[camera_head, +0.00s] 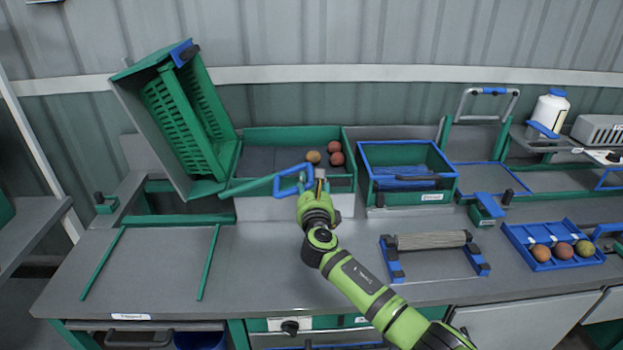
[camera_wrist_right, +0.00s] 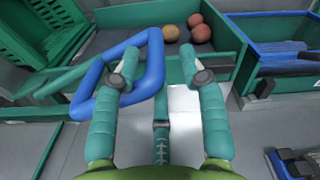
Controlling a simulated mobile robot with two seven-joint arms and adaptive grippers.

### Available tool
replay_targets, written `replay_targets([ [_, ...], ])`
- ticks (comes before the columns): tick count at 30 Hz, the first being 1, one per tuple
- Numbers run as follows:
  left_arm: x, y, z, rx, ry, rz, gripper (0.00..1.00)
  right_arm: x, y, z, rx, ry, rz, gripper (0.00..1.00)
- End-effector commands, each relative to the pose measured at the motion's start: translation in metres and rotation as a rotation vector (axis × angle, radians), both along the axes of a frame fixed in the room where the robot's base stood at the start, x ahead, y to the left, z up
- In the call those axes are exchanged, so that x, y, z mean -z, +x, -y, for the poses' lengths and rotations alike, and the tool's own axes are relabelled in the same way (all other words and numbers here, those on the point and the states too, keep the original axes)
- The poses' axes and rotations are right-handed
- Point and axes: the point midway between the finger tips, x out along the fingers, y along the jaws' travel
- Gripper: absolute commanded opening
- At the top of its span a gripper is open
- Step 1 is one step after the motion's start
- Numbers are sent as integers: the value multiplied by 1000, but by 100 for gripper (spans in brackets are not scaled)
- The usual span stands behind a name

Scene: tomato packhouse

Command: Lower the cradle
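The cradle (camera_head: 148,128) is at the left in the head view, tipped up steeply with a green slatted crate (camera_head: 185,120) in it. A green lever (camera_head: 247,186) runs right from near its foot to a blue loop handle (camera_head: 281,181). My right gripper (camera_head: 318,184) is at this handle. In the right wrist view, the fingers (camera_wrist_right: 162,70) are spread wide. The handle's right side (camera_wrist_right: 158,62) shows between them, and the left finger overlaps the loop; I cannot tell whether it touches. My left gripper is not in view.
A green-walled tray (camera_head: 290,133) behind the handle holds three tomatoes (camera_head: 334,152). A blue-rimmed green box (camera_head: 405,145) stands right of it. A roller stand (camera_head: 432,240) and a blue tray (camera_head: 545,264) with three tomatoes are further right. The front left bench is clear.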

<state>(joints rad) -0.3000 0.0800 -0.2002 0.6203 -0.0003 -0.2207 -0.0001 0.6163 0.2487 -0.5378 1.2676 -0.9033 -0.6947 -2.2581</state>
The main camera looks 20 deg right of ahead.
Motion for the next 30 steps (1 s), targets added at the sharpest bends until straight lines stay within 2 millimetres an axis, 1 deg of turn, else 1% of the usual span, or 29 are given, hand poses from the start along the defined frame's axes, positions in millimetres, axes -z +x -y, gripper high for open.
replay_targets([
  [1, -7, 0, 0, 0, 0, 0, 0, 0, -5, -1, -1, -2, -6, 41],
  [6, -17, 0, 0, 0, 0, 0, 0, -1, -16, -5, -4, -1, -4, 41],
  [24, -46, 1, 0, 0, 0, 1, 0, -2, -56, -16, -3, -2, -1, 41],
  [30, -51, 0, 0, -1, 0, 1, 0, -2, -66, -19, -3, -1, 1, 41],
])
